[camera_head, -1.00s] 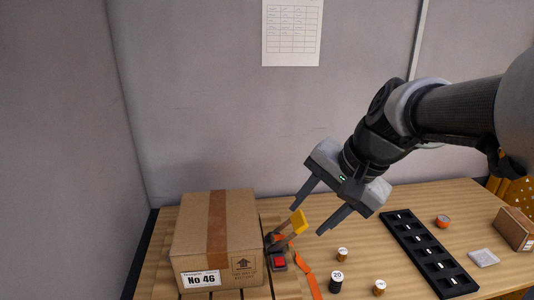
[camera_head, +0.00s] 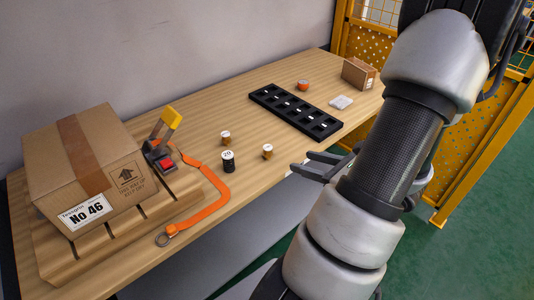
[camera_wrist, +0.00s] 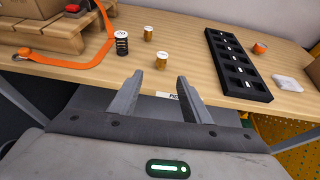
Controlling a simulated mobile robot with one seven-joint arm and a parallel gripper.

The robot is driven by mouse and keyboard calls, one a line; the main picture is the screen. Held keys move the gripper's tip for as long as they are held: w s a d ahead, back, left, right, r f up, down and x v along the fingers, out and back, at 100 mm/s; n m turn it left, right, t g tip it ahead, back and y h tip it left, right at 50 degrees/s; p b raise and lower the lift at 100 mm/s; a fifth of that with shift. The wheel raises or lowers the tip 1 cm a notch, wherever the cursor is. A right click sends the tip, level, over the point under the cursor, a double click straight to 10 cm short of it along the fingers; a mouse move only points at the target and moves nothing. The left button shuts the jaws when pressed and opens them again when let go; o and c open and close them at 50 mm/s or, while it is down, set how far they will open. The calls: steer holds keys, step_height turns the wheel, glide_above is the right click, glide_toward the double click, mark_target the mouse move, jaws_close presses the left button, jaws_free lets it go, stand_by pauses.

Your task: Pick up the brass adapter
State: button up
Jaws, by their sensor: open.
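Two small brass cylinders with pale tops stand upright on the table. One brass piece (camera_head: 267,152) is nearer the front edge, and the other brass piece (camera_head: 225,138) is farther back. Both also show in the wrist view, the near one (camera_wrist: 162,61) and the far one (camera_wrist: 149,34). I cannot tell which is the brass adapter. My gripper (camera_head: 301,162) is open and empty at the table's front edge, to the right of the near brass piece and apart from it. In the wrist view the near piece appears just beyond the gap between my fingertips (camera_wrist: 160,77).
A carton (camera_head: 90,170) on a wooden pallet, with an orange strap (camera_head: 208,205), is at left. A black slotted rack (camera_head: 296,111), a small box (camera_head: 358,73) and an orange roll (camera_head: 303,85) are farther right.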

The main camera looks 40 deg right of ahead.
steer(key=b, duration=0.1)
glide_toward(271, 151)
steer(key=x, duration=0.5)
steer(key=shift+w+a+f, duration=0.1)
steer(key=shift+w+f, duration=0.05)
steer(key=shift+f, duration=0.15)
steer(key=shift+x, duration=3.05)
steer(key=shift+w+r, duration=0.1)
steer(key=shift+r, duration=0.05)
jaws_close()
